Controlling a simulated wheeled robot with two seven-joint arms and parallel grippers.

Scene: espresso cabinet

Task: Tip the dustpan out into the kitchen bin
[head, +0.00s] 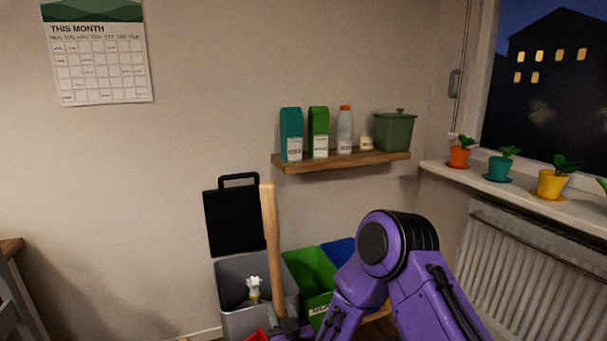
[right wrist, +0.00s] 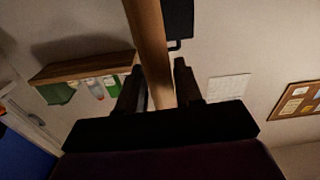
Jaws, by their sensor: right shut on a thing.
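My right gripper (head: 284,327) is shut on an upright wooden handle (head: 271,240), low in front of the bins. The handle also passes between its fingers in the right wrist view (right wrist: 150,45). A red piece (head: 258,336) shows at the bottom edge beside the gripper. It looks like part of the dustpan, but most of it is cut off and its contents are hidden. Behind the handle stands an open grey bin (head: 229,300) with a white item (head: 254,288) inside. A black lid (head: 232,222) with a handle stands raised behind this bin. My left gripper is not in view.
A green bin (head: 299,268) and a blue bin (head: 340,251) stand right of the grey one, partly hidden by my right arm. A wooden shelf (head: 345,163) with cartons and a bottle hangs above. A radiator (head: 520,268) and potted plants are at the right.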

